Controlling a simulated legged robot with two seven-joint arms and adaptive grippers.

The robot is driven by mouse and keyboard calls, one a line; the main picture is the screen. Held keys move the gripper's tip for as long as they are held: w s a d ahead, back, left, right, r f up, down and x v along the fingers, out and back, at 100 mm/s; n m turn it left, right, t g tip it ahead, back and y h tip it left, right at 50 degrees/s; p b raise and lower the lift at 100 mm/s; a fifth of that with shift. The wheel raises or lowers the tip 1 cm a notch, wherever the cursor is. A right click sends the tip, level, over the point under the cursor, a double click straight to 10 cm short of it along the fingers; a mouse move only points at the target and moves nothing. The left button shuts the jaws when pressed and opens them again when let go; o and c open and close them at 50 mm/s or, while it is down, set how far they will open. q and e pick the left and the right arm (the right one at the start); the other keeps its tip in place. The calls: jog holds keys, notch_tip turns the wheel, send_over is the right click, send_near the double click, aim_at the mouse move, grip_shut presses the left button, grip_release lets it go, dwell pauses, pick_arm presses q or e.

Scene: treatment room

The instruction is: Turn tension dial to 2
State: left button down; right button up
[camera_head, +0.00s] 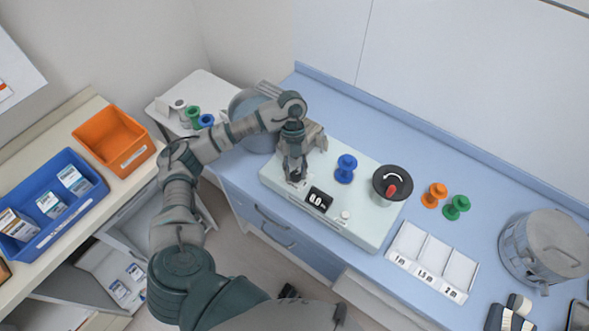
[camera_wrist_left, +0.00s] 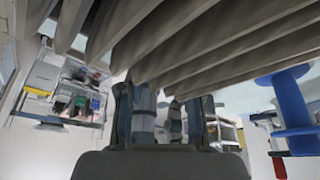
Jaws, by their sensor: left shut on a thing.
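The pale winding machine (camera_head: 350,222) sits on the blue bench with a small black display (camera_head: 319,199), whose digits I read uncertainly as 8.0. My left gripper (camera_head: 295,175) points down at the machine's left end, shut on a small dark part there, likely the tension dial, mostly hidden by the fingers. Its number marks cannot be read. In the left wrist view the fingers (camera_wrist_left: 168,115) show under a large grey ribbed surface. A blue spool (camera_head: 346,168) stands right of the gripper and also shows in the wrist view (camera_wrist_left: 293,108). My right gripper is not in view.
A black disc with a red knob (camera_head: 392,188) is on the machine's right end. Orange (camera_head: 434,195) and green (camera_head: 456,207) spools and a white three-slot tray (camera_head: 432,260) lie to the right. A metal pot (camera_head: 545,247) stands far right. Blue (camera_head: 50,205) and orange (camera_head: 113,138) bins are left.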

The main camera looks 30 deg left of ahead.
pick_arm(q)
jog(key=shift+m, duration=0.5)
jog(key=c, duration=0.8)
grip_release()
jog(key=shift+r, duration=0.1)
jog(key=shift+w+a+r, duration=0.1)
jog(key=shift+w+r, duration=0.05)
jog(key=shift+r, duration=0.15)
jog(key=v, duration=1.1)
jog(key=shift+w, duration=0.25)
jog(key=shift+f, duration=0.1)
